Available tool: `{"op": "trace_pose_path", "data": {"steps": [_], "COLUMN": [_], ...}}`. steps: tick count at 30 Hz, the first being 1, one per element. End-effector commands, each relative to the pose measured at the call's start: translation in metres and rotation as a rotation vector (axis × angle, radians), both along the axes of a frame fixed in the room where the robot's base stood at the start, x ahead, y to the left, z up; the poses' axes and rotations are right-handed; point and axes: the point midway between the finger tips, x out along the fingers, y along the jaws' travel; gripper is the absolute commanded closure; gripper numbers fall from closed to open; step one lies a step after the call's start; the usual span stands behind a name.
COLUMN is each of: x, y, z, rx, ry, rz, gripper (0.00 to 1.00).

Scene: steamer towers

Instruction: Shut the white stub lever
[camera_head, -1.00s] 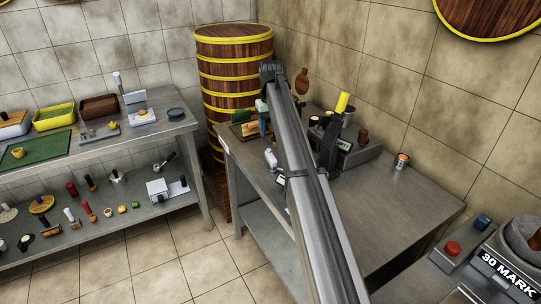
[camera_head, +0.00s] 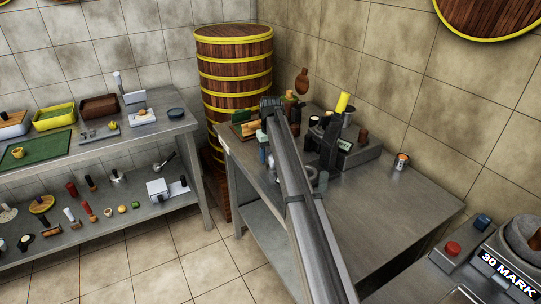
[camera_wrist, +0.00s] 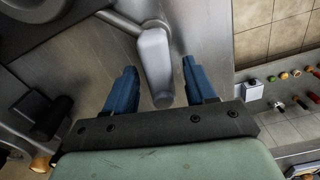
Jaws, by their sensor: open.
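The white stub lever (camera_wrist: 154,60) shows in the wrist view as a short, rounded, pale grey-white arm. Its upper end meets a metal fitting, and its free end points down toward my gripper. My gripper (camera_wrist: 160,72) is open, with one blue finger on each side of the lever. In the head view my arm hides most of the lever's surroundings, and I cannot make the lever out clearly there.
A steel table (camera_head: 400,215) stands under my arm, its front right part clear. A dark device with a yellow-topped part (camera_head: 343,103) stands behind my arm. A wooden steamer tower (camera_head: 235,75) rises behind. A shelf bench (camera_head: 100,150) with small items is at left.

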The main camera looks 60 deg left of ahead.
Motion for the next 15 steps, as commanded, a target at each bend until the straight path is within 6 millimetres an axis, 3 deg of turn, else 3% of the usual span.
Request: {"op": "trace_pose_path", "data": {"steps": [5, 15], "x": [0.0, 0.0], "y": [0.0, 0.0001], "z": [0.0, 0.0001], "rx": [0.0, 0.0], "ry": [0.0, 0.0], "rz": [0.0, 0.0], "gripper": [0.45, 0.77]}}
